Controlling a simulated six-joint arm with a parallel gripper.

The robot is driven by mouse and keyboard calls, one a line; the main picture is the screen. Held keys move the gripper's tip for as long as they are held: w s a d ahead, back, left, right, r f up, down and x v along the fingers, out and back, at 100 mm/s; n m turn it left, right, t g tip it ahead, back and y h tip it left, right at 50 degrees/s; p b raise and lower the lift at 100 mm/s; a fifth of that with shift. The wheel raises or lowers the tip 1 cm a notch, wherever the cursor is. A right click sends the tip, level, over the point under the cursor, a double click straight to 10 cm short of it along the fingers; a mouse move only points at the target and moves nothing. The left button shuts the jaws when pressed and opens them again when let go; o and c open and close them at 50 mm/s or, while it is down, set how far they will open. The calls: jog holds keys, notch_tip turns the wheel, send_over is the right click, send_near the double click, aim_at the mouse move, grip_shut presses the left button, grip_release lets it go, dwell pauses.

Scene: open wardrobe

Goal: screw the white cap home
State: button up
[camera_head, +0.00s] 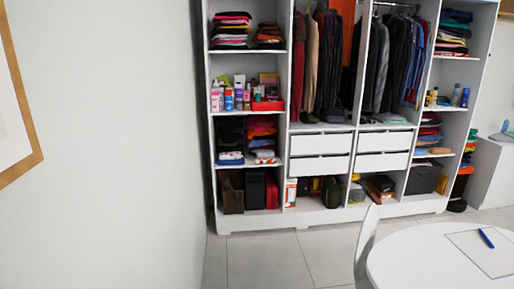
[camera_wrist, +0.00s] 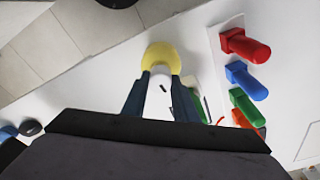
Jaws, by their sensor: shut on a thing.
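My gripper (camera_wrist: 161,88) shows in the wrist view, its two dark fingers on either side of a white piece. This white piece, which looks like the white cap (camera_wrist: 158,97), has small dark marks on it and is held between the fingers. A rounded yellow thing (camera_wrist: 160,56) shows at and just beyond the fingertips, against the white cap. I cannot tell how the two are joined or whether any gap lies between them. The gripper is not seen in the head view.
Red (camera_wrist: 246,45), blue (camera_wrist: 246,81) and green (camera_wrist: 248,107) peg-like pieces lie in a row on the right of the white table (camera_wrist: 75,90), with an orange one below. A dark round thing (camera_wrist: 31,128) is at left. The open wardrobe (camera_head: 325,215) stands behind in the head view.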

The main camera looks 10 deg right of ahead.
jog(key=m, duration=0.4)
jog(key=shift+f+b, duration=0.1)
jog(key=shift+b, duration=0.3)
grip_shut()
jog(key=m, duration=0.4)
jog(key=shift+g+y, duration=0.3)
jog(key=shift+y, duration=0.1)
jog(key=m, duration=0.3)
jog(key=shift+m, duration=0.4)
jog(key=m+y, duration=0.1)
jog(key=m, duration=0.4)
jog(key=o, duration=1.4)
grip_release()
jog(key=shift+r, duration=0.2)
jog(key=shift+w+d+r+p, duration=0.1)
jog(key=shift+w+r+p, duration=0.05)
jog(key=shift+r+p, duration=1)
jog(key=shift+w+d+r+p, duration=0.15)
jog(key=shift+r+p, duration=0.65)
jog(key=shift+r, duration=0.6)
jog(key=shift+w+a+r+p, duration=0.1)
jog(key=shift+w+r+p, duration=0.05)
jog(key=shift+r+p, duration=1)
jog(key=shift+r, duration=0.1)
